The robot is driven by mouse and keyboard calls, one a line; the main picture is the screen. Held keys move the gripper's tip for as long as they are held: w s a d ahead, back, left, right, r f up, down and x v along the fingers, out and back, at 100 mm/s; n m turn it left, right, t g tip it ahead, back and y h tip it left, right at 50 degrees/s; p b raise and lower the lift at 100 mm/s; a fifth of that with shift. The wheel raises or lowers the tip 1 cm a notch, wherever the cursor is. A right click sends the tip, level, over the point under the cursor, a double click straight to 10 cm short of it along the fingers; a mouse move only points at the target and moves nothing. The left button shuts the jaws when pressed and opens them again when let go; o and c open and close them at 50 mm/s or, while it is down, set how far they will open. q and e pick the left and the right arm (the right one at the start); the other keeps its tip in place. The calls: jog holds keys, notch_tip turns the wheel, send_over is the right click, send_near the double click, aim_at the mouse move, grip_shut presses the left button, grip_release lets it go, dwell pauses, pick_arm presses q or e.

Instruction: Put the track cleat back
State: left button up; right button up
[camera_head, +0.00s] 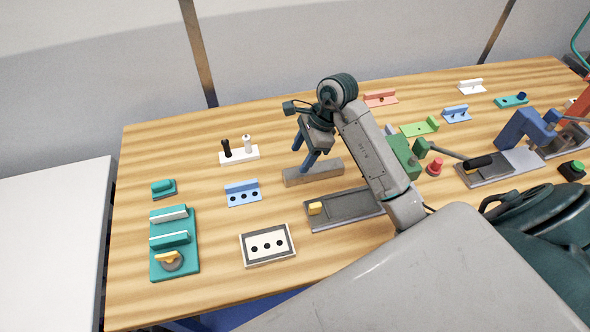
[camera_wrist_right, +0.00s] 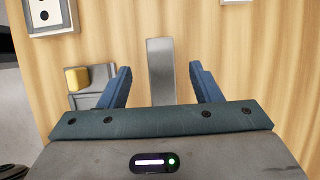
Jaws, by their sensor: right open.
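I cannot tell for certain which part is the track cleat. A plain grey bar (camera_head: 325,170) lies on the table below my right gripper (camera_head: 302,158). In the right wrist view the grey bar (camera_wrist_right: 160,72) shows between the two blue fingers of the right gripper (camera_wrist_right: 160,70). The fingers are open and apart from the bar on both sides. A dark grey track plate (camera_head: 345,207) with a yellow block (camera_head: 315,208) lies in front of the bar, partly hidden by my right arm. The yellow block (camera_wrist_right: 77,79) also shows in the wrist view. My left gripper is not in view.
A white plate with black holes (camera_head: 266,245), a blue bracket (camera_head: 242,193) and a white stand with two pegs (camera_head: 239,155) lie to the left. A teal tray (camera_head: 192,262) and a small teal block (camera_head: 163,188) are farther left. Green and blue fixtures stand right.

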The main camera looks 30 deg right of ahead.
jog(key=p+v, duration=0.1)
jog(key=v, duration=0.4)
jog(key=shift+s+r+p, duration=0.1)
jog(key=shift+r+p, duration=0.05)
jog(key=shift+p, duration=0.25)
